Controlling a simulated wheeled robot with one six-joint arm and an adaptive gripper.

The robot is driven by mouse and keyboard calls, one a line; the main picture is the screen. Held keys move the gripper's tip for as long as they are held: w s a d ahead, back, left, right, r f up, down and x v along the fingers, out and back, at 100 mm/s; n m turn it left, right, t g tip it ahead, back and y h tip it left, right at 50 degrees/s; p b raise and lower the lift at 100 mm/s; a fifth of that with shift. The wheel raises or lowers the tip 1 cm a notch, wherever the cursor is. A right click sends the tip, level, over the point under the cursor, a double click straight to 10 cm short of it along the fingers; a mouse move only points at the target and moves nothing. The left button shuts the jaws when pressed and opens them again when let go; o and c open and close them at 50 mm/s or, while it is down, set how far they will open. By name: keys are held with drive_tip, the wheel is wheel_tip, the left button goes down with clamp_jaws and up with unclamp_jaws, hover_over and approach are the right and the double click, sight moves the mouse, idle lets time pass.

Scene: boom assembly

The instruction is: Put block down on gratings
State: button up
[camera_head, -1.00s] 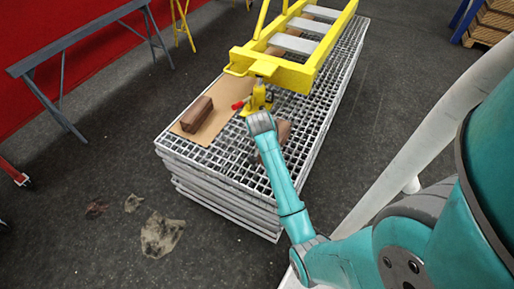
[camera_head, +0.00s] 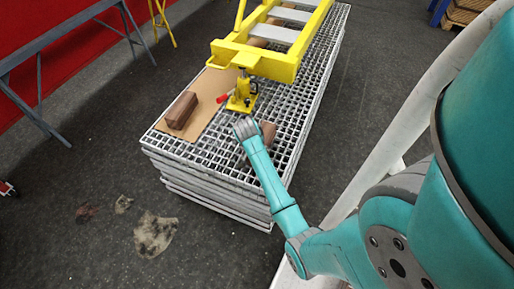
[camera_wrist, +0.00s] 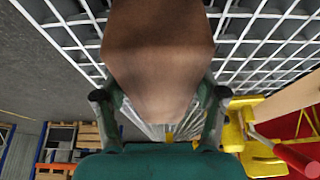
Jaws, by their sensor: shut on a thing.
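My gripper (camera_wrist: 158,98) is shut on a brown block (camera_wrist: 158,55), with one finger on each side of it. In the head view the held block (camera_head: 268,133) shows partly behind the end of my arm, over the near right part of the gratings (camera_head: 225,172). The gratings are a stack of grey metal grids. In the wrist view the grid (camera_wrist: 255,25) lies behind the block. I cannot tell whether the block touches it. A second brown block (camera_head: 181,110) rests on a cardboard sheet at the left of the stack.
A yellow jack (camera_head: 242,95) with a red handle stands beside the held block, under the end of a yellow ladder-like boom (camera_head: 255,58). The cardboard (camera_head: 208,92) covers the left part of the stack. Bare grid shows at the right and front.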

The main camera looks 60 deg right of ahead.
drive_tip(key=o, duration=1.7)
drive_tip(key=v, duration=1.2)
drive_tip(key=s+a+f+n+t, duration=0.4)
drive_tip(key=a+n, duration=0.1)
drive_tip(key=a, duration=0.5)
drive_tip(key=s+a+f+n+t, duration=0.3)
drive_tip(key=s+a+n, duration=0.15)
drive_tip(key=a, duration=0.55)
drive_tip(key=s+a+r+n+t+y, duration=0.1)
drive_tip(key=s+a+r+n+t, duration=0.1)
drive_tip(key=s+a+r, duration=0.2)
drive_tip(key=s+a+r+n+t+y, duration=0.2)
drive_tip(key=s+a+r+n+t, duration=0.1)
drive_tip(key=s+r, duration=0.4)
drive_tip(key=s+a+r+n+t+y, duration=0.1)
drive_tip(key=s+a+r+n+t, duration=0.1)
drive_tip(key=s+a+r, duration=0.3)
drive_tip(key=shift+s+a+r+n+y, duration=0.1)
drive_tip(key=shift+s+r+n+y, duration=0.1)
drive_tip(key=shift+r, duration=0.3)
drive_tip(key=shift+s+a+r+n+y, duration=0.1)
drive_tip(key=shift+r+n, duration=0.05)
drive_tip(key=shift+r, duration=0.4)
